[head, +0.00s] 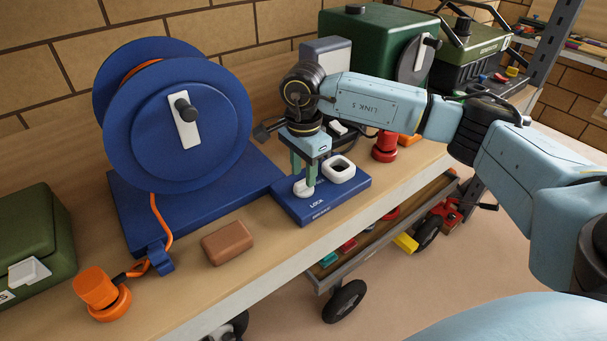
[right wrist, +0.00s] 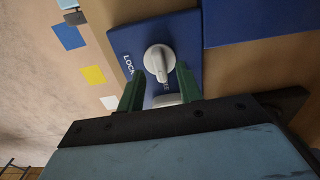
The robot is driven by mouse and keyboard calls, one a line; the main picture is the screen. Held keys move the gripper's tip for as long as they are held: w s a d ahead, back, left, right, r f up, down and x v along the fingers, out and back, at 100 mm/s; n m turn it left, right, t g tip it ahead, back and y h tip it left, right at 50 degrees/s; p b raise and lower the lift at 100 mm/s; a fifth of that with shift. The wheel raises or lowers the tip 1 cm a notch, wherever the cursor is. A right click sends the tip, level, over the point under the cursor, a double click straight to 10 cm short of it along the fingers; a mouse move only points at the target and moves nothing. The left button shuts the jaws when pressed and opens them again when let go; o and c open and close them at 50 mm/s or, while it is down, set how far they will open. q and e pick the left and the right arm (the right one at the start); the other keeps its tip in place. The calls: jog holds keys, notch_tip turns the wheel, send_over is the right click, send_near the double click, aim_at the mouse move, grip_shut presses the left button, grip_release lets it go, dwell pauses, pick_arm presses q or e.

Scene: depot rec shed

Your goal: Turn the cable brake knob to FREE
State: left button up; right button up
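The white brake knob (head: 303,188) sits on a blue plate (head: 350,186) marked LOCK and BRAKE. In the right wrist view the knob (right wrist: 158,61) is round with a raised ridge running roughly up and down the picture, and LOCK reads to its left. My right gripper (head: 304,177) points down over the knob. Its green fingers (right wrist: 157,78) are apart, one on each side of the knob, with gaps visible; whether the tips reach down beside it is unclear. My left gripper is not in view.
A blue cable reel (head: 180,125) with orange cable is at left. A brown block (head: 227,242) and orange plug (head: 97,290) lie in front. A red knob-like piece (head: 385,147) stands at right.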

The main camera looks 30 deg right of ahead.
aim_at(303, 181)
notch_tip(303, 181, up, 12)
jog(key=shift+f, duration=0.2)
dwell(0.5)
